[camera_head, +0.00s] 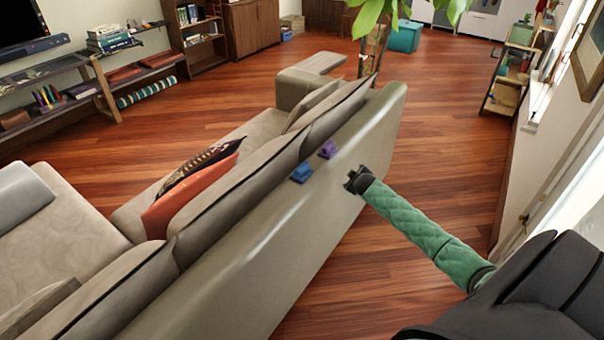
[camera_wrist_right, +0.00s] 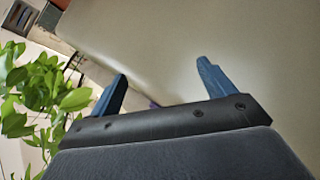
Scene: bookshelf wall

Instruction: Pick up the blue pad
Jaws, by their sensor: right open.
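The small blue pad (camera_head: 302,173) lies on the top of the sofa's back (camera_head: 270,215) in the head view. My right gripper (camera_head: 352,181) is to the right of the blue pad, apart from it, at the end of my green-sleeved arm. In the right wrist view the two fingers of this gripper (camera_wrist_right: 161,85) stand wide apart with nothing held between them. The blue pad cannot be made out in the right wrist view. My left gripper is not in view.
A small purple thing (camera_head: 327,149) lies just beyond the blue pad on the sofa's back. Orange and dark cushions (camera_head: 190,185) rest on the seat side. A leafy plant (camera_head: 372,20) stands beyond the sofa. The wooden floor (camera_head: 445,150) on the right is clear.

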